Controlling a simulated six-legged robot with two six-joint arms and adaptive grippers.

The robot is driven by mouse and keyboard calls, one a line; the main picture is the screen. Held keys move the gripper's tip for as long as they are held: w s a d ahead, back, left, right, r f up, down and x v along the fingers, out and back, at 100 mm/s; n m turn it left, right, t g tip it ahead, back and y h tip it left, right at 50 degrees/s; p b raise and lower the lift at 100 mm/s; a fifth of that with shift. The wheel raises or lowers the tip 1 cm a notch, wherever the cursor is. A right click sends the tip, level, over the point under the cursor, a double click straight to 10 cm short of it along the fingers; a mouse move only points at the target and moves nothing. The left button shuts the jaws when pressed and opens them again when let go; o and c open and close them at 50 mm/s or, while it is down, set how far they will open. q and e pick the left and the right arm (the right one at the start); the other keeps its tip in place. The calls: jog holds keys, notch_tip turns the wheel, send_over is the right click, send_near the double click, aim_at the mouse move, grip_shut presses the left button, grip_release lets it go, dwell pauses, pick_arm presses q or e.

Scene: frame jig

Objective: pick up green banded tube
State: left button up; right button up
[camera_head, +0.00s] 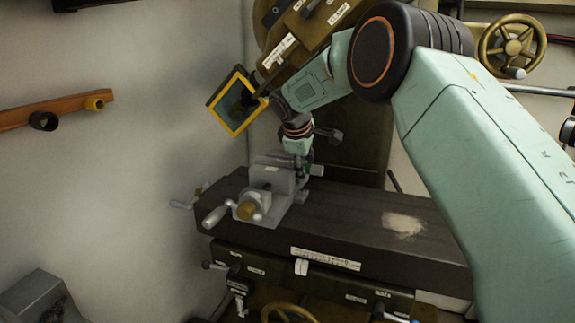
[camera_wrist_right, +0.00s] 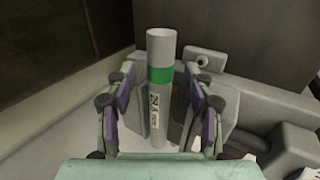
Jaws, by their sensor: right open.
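The green banded tube (camera_wrist_right: 160,105) is a pale grey, hollow cylinder with a green band near its top and a printed label below it. In the right wrist view it stands upright between the fingers of my right gripper (camera_wrist_right: 159,100). The fingers are open, with a gap visible on each side of the tube. In the head view my right gripper (camera_head: 303,165) is at the grey machine vise (camera_head: 268,180), and the tube is hidden there. Vise parts (camera_wrist_right: 250,85) show behind and to the right of the tube. My left gripper is not seen.
The vise sits on a dark machine table (camera_head: 345,225) with a pale dusty patch (camera_head: 403,224) to its right. A yellow-framed screen (camera_head: 238,103) hangs close to my right wrist. A vise handle (camera_head: 215,216) sticks out at the front left.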

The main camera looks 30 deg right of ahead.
jog(key=shift+s+r, duration=0.15)
jog(key=shift+s, duration=0.2)
jog(key=shift+c, duration=0.9)
jog(key=shift+w, duration=0.4)
jog(key=c, duration=0.6)
jog(key=shift+s, duration=0.25)
grip_shut()
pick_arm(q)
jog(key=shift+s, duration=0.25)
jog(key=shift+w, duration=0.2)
pick_arm(e)
jog(key=shift+w+a, duration=0.1)
jog(key=shift+w, duration=0.1)
